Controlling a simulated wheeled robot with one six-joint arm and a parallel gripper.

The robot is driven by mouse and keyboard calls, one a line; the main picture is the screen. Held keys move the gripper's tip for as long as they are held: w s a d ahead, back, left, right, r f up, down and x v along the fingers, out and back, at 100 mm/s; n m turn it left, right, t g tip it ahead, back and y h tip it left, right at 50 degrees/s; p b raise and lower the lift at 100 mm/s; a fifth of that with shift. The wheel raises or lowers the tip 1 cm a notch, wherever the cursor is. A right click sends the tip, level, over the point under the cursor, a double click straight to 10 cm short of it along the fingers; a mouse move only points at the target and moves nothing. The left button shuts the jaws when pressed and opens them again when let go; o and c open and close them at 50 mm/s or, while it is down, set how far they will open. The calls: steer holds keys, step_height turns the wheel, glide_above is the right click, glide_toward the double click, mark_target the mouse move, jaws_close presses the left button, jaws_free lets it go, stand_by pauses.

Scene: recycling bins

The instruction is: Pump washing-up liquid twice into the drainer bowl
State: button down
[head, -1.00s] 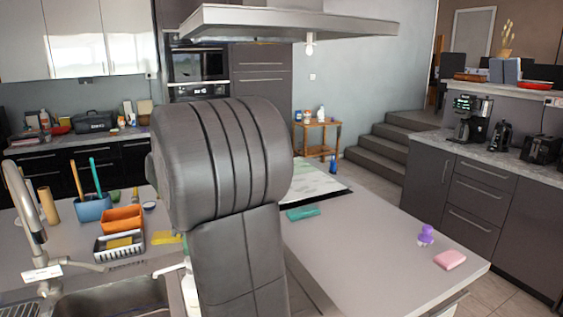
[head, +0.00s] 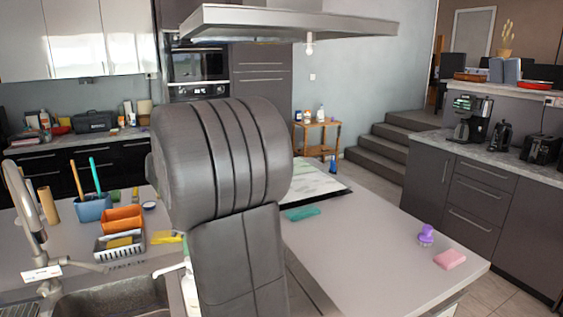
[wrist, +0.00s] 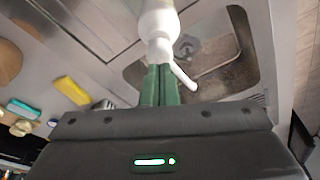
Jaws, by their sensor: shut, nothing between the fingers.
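A white pump bottle (wrist: 158,20) shows at the top of the wrist view, with its thin white spout (wrist: 184,77) slanting towards the sink. In the head view the bottle (head: 188,290) is partly hidden by my arm. My gripper (wrist: 159,68) has green fingers, shut and empty, lined up with the pump head; I cannot tell whether they touch it. The metal sink bowl (wrist: 215,82) lies beside the bottle in the wrist view and at the lower left of the head view (head: 110,300). I cannot tell whether it is the drainer bowl. Liquid is not visible.
A tap (head: 30,215) arches over the sink's left side. A slatted grey basket (head: 108,252), orange tub (head: 122,218), blue caddy with brushes (head: 93,208) and yellow cloth (head: 166,237) stand behind.

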steer(key=shift+f, duration=0.2)
steer(key=shift+f+b, duration=0.95)
steer(key=shift+f, duration=0.35)
steer(key=shift+r, duration=0.1)
steer(key=shift+r+p, duration=1.4)
steer(key=shift+r, duration=0.05)
steer(key=shift+f, duration=0.2)
